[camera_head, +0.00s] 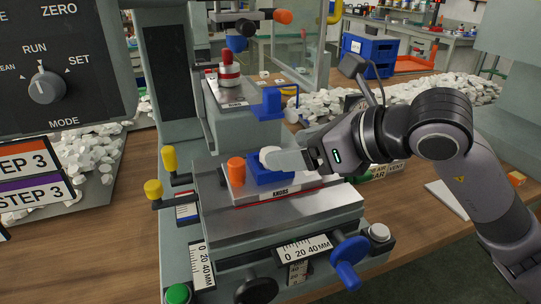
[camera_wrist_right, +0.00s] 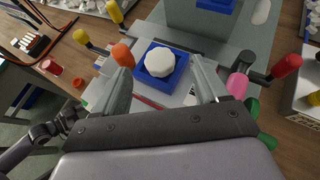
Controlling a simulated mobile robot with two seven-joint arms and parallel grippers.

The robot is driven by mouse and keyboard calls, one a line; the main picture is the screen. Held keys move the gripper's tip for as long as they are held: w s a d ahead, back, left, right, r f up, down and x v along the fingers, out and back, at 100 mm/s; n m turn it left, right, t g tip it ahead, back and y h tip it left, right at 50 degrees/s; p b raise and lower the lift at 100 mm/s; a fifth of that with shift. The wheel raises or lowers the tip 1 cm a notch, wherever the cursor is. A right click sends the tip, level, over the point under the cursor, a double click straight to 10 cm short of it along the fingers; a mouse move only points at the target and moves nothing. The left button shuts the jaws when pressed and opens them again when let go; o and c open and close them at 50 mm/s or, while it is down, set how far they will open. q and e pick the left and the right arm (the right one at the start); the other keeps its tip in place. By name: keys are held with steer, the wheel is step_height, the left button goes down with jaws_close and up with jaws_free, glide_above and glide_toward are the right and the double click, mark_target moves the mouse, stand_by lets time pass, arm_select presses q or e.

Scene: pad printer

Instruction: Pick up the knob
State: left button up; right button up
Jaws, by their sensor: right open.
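The white round knob (camera_wrist_right: 160,62) sits in a square blue holder (camera_wrist_right: 179,75) on the machine's plate. In the head view the knob (camera_head: 266,152) shows only in part at the tip of my right gripper (camera_head: 283,160); the blue holder (camera_head: 258,176) is below it. In the wrist view my right gripper (camera_wrist_right: 160,69) is open, with one finger on each side of the knob and a gap to it on both sides. Whether the fingertips are level with the knob cannot be told. My left gripper is not in view.
An orange knob (camera_head: 236,170) stands just left of the holder. The printer head (camera_head: 239,27) hangs above, and a grey block with a blue bracket (camera_head: 271,101) is behind. Yellow handles (camera_head: 169,158) stick out at left, a blue handwheel (camera_head: 349,259) at front right.

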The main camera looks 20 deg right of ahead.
steer(key=shift+x, duration=1.9)
steer(key=shift+f, duration=0.1)
steer(key=c, duration=1.1)
steer(key=shift+f, duration=0.1)
steer(key=shift+c, duration=0.2)
step_height(320, 180, up, 20)
steer(key=p, duration=0.3)
steer(key=shift+r, duration=0.2)
